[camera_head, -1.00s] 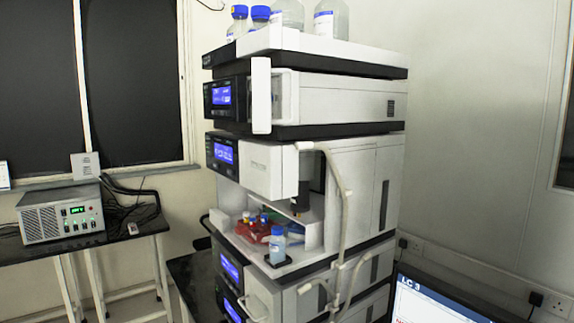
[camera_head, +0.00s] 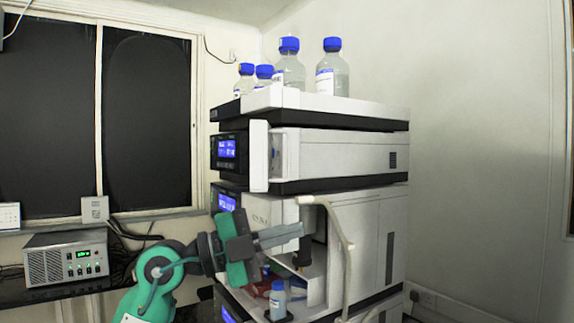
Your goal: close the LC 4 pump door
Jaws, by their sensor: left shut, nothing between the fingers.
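A white column stack (camera_head: 340,155) stands in the middle of the head view. On its upper module a narrow white door (camera_head: 258,156) stands open, swung out from the front, with the module's inside showing just right of it. No LC 4 label can be read. My left gripper (camera_head: 299,232) comes in from the lower left. It is shut and empty, fingers pointing right, in front of the middle module and below the open door, apart from the door in the picture. It hides part of the middle module's front. My right gripper is not in view.
Several blue-capped bottles (camera_head: 290,64) stand on the stack's top. A bent pale tube (camera_head: 347,250) hangs in front of the lower right. A small bottle (camera_head: 278,300) stands in the lower bay. A grey box (camera_head: 66,261) sits on the left bench.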

